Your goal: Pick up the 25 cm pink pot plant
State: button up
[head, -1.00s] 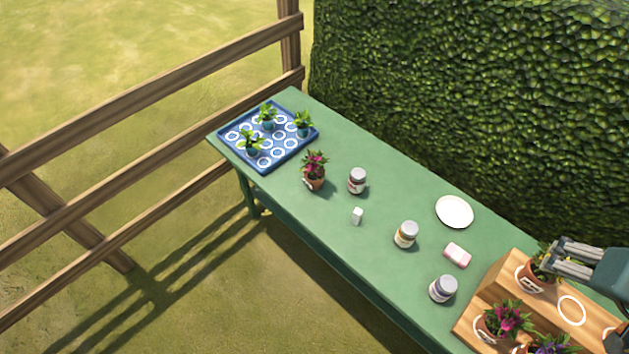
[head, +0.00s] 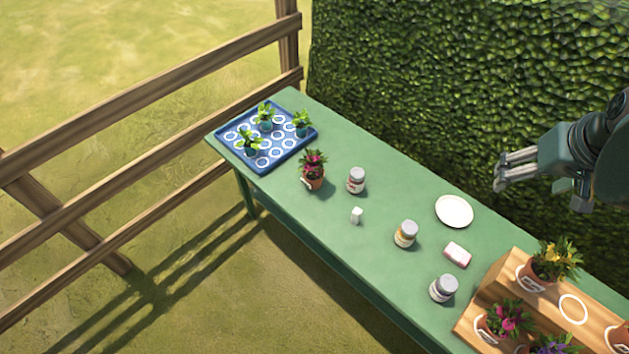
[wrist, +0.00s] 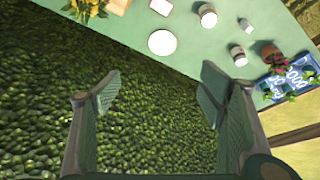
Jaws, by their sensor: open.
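One potted plant with pink flowers (head: 313,168) stands upright in a terracotta pot on the green table, beside the blue tray. It also shows at the right of the wrist view (wrist: 272,57). Another pink-flowered pot (head: 507,318) stands on the wooden stepped stand at lower right. Both have pale labels, too small to read, so I cannot tell which is 25 cm. My gripper (head: 498,172) is raised in front of the hedge, apart from both plants. In the wrist view its fingers (wrist: 160,92) are spread and empty.
The wooden stand (head: 484,293) also holds a yellow-flowered pot (head: 553,264), a purple-flowered one and a bare white ring. Several jars, a white plate (head: 454,211) and a pink-and-white block (head: 457,254) lie mid-table. The blue tray (head: 267,168) holds small green plants. A hedge borders the table.

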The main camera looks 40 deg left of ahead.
jog(key=w+a+f+n+g, duration=0.1)
jog(key=w+a+f+n, duration=0.15)
jog(key=a, duration=0.55)
jog(key=w+a+f+n+g, duration=0.1)
jog(key=w+a+f, duration=0.1)
jog(key=w+a, duration=0.35)
jog(key=n+g+h+b, duration=0.2)
jog(key=n+g+b, duration=0.1)
jog(key=n, duration=0.5)
send_near(314, 165)
jog(key=s+d+f, duration=0.2)
jog(key=s+d, duration=0.1)
jog(key=shift+d+f, duration=0.2)
jog(key=shift+s+a+f, duration=0.15)
jog(key=shift+a+f, duration=0.05)
jog(key=shift+f, duration=0.1)
jog(key=shift+f, duration=1.2)
